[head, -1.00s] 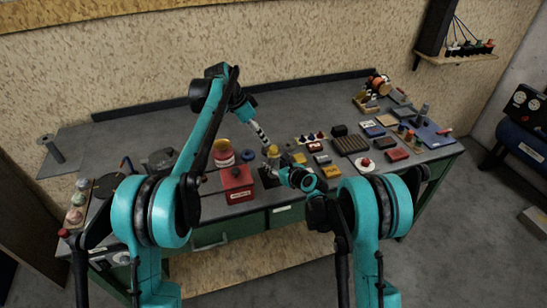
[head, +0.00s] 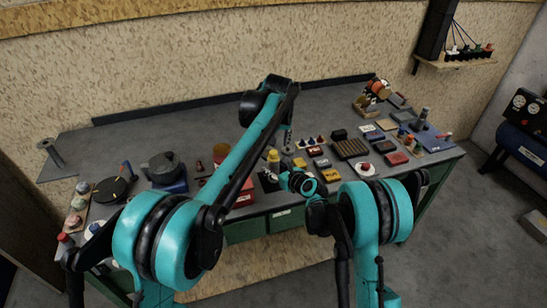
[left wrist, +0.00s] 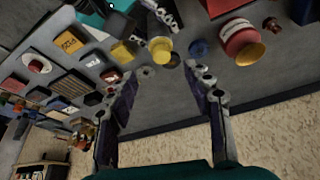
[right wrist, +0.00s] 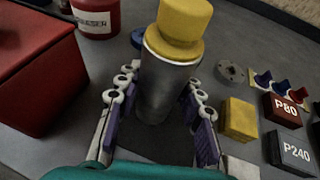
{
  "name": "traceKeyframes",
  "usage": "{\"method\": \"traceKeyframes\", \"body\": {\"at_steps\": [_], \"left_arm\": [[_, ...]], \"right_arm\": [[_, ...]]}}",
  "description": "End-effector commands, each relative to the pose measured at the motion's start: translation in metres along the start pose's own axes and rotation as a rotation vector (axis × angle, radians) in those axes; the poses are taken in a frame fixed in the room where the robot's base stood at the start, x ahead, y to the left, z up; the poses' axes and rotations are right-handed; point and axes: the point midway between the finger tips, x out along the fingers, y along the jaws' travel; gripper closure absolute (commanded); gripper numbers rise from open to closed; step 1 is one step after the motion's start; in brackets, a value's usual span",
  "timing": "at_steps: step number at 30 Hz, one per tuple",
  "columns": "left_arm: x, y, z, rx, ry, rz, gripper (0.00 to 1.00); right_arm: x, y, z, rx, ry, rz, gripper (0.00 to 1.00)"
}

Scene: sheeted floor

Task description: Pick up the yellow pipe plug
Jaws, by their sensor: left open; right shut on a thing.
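The yellow pipe plug (right wrist: 180,25) sits in the top of an upright grey pipe (right wrist: 160,85) in the right wrist view. My right gripper (right wrist: 158,95) is shut on this pipe, one finger on each side, below the plug. The plug also shows in the head view (head: 273,156), beside my right gripper (head: 272,178). In the left wrist view the plug (left wrist: 161,47) is just beyond my left gripper (left wrist: 168,78), which is open and empty, pointing towards it. My left gripper (head: 288,143) is close to the plug in the head view, partly hidden by its arm.
A red box (right wrist: 35,65) and a red labelled tin (right wrist: 95,18) stand left of the pipe. A yellow block (right wrist: 238,118) and sandpaper blocks (right wrist: 285,110) lie to its right. A blue ring (left wrist: 199,47) lies near the plug.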

Motion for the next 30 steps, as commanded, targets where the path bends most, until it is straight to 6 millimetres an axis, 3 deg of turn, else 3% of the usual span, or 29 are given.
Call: {"method": "traceKeyframes", "body": {"at_steps": [3, 13, 21, 28, 30], "left_arm": [[0.021, 0.000, 0.000, -0.001, 0.000, 0.001, 0.49], [0.047, -0.001, -0.002, 0.001, -0.001, 0.001, 0.49], [0.085, -0.002, -0.004, 0.002, -0.001, 0.002, 0.49], [0.088, -0.002, -0.004, 0.002, -0.001, 0.002, 0.49], [0.088, -0.002, -0.004, 0.002, -0.001, 0.002, 0.68]], "right_arm": [[0.000, 0.000, 0.000, 0.000, -0.001, -0.001, 1.00], [0.000, -0.001, 0.000, 0.000, -0.001, -0.002, 1.00], [0.000, -0.001, 0.000, 0.000, -0.001, -0.002, 1.00], [0.000, -0.001, 0.000, 0.000, -0.001, -0.002, 1.00], [0.000, -0.001, 0.000, 0.000, -0.001, -0.002, 1.00]]}}
